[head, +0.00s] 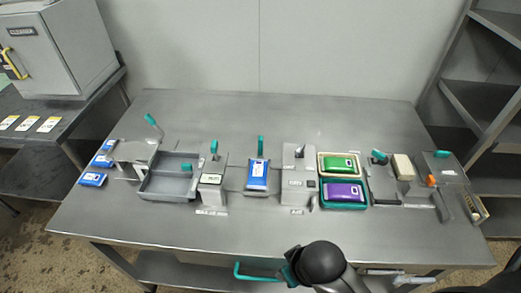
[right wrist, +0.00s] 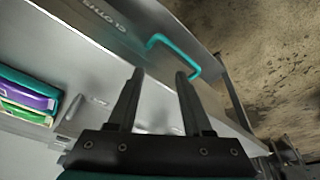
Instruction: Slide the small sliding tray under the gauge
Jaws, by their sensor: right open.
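A small grey tray (head: 234,178) with a blue pouch (head: 258,174) on it lies mid-table, between two grey upright units. It looks like the small sliding tray, with a teal handle (head: 261,145) behind it. The left unit (head: 211,187) has a small display and the right unit (head: 299,181) a small dark panel; I cannot tell which is the gauge. My right gripper (right wrist: 160,74) is open and empty, at the table's front, short of a teal drawer handle (right wrist: 175,52). It is far in front of the tray. My left gripper is not in view.
A grey bin (head: 167,186) and blue pouches (head: 92,179) stand left. A green pouch (head: 338,164) and a purple pouch (head: 343,191) lie in trays at right. The teal drawer handle (head: 256,278) juts from the front. The table's front strip is clear.

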